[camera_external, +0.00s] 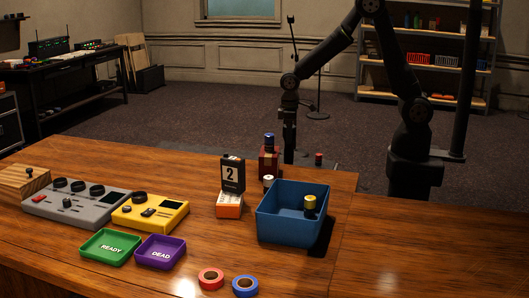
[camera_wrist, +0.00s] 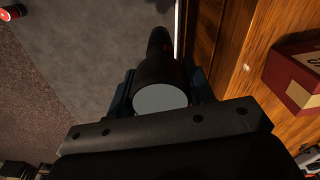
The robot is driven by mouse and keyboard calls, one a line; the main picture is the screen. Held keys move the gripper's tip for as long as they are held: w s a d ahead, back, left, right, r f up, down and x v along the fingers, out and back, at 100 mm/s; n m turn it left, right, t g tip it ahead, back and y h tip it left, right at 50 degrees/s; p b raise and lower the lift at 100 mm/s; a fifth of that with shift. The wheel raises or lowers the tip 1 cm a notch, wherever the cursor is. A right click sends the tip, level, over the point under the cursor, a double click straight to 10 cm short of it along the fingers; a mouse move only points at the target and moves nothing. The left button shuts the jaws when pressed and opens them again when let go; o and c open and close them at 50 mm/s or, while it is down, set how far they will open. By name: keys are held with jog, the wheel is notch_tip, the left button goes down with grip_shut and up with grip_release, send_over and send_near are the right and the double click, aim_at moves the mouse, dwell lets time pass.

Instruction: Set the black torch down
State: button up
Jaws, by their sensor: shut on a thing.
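The black torch (camera_wrist: 160,60) is held in my gripper (camera_wrist: 160,95), its pale round end facing the wrist camera and its dark body reaching away from it. In the external view my gripper (camera_external: 289,122) points down behind the blue bin, with a dark upright shape, likely the torch (camera_external: 289,150), below it. The gripper is shut on the torch. In the wrist view the torch is beside the wooden desk edge, over a grey surface. I cannot tell whether its far end touches anything.
The desk (camera_external: 400,250) holds a blue bin (camera_external: 280,225) with a yellow-topped cylinder (camera_external: 310,203) inside. A dark red box (camera_external: 268,165) stands left of my gripper. Green (camera_external: 92,254) and purple (camera_external: 148,258) trays lie front left. A red-topped object (camera_external: 319,158) stands beyond the desk edge. The desk's right side is clear.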

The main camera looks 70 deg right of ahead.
jog(key=w+d+f+m, duration=0.2)
jog(key=d+f, duration=0.5)
jog(key=f, duration=0.2)
jog(key=shift+m, duration=0.3)
jog(key=shift+w+f, duration=0.1)
jog(key=w+d+r+m, duration=0.3)
jog(key=w+d+m, duration=0.2)
jog(key=w+d, duration=0.45)
jog(key=w+d+r+m, duration=0.3)
jog(key=w+d+m, duration=0.1)
jog(key=w+d, duration=0.6)
jog(key=w+a+f, duration=0.5)
jog(key=a+f, duration=0.3)
jog(key=f, duration=0.3)
jog(key=shift+w, duration=0.4)
jog(key=shift+f, duration=0.1)
